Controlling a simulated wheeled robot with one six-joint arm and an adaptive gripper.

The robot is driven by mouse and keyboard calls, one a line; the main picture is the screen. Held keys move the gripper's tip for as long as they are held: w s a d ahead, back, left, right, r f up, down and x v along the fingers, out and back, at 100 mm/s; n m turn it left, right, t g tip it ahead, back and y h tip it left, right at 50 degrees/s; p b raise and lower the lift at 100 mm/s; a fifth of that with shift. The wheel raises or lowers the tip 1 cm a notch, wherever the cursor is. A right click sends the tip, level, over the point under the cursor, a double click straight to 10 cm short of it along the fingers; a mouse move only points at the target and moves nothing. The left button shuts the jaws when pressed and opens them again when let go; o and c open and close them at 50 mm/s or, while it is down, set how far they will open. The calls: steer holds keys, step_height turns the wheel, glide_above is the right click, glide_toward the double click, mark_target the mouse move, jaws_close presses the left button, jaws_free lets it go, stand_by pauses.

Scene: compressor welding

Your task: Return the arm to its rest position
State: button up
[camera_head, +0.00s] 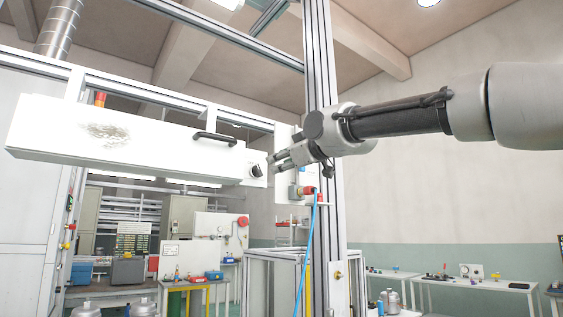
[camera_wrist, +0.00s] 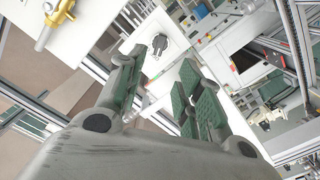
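My gripper (camera_head: 279,161) is at the end of my arm, which reaches in from the right edge of the head view. It is level with the right end of a long white housing and close to a black rotary knob (camera_head: 257,170) there. In the wrist view my gripper (camera_wrist: 158,88) has its two green-padded fingers apart with nothing between them. The knob (camera_wrist: 160,42) shows beyond the fingertips on a white panel, apart from them.
An aluminium post (camera_head: 322,90) stands right behind my wrist. The white housing (camera_head: 60,125) with a black handle (camera_head: 214,138) extends left. A blue hose (camera_head: 307,255) with a red fitting hangs below my gripper. White workbenches (camera_head: 450,279) stand lower right; the wall side above them is open.

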stand_by(0.4)
step_height(320, 180, down, 18)
steer(key=s+d+m+g+h, duration=0.2)
steer(key=d+m+g+h, duration=0.1)
steer(key=g, duration=0.1)
steer(key=s+d+f+m+g+h, duration=0.1)
steer(key=s+d+f, duration=0.1)
steer(key=d+f, duration=0.25)
steer(key=s+d+f+m+g+h, duration=0.1)
steer(key=s+d+f+g+h, duration=0.15)
steer(key=f, duration=0.35)
steer(key=s+d+f+m+g+h, duration=0.1)
steer(key=s+d+f+m, duration=0.3)
steer(key=s+d+f, duration=0.5)
steer(key=s+d+f+m+g+h, duration=0.2)
steer(key=s+d+f+m, duration=0.2)
steer(key=s+d+f, duration=0.6)
steer(key=s+d, duration=0.4)
steer(key=s, duration=0.1)
steer(key=shift+d, duration=0.25)
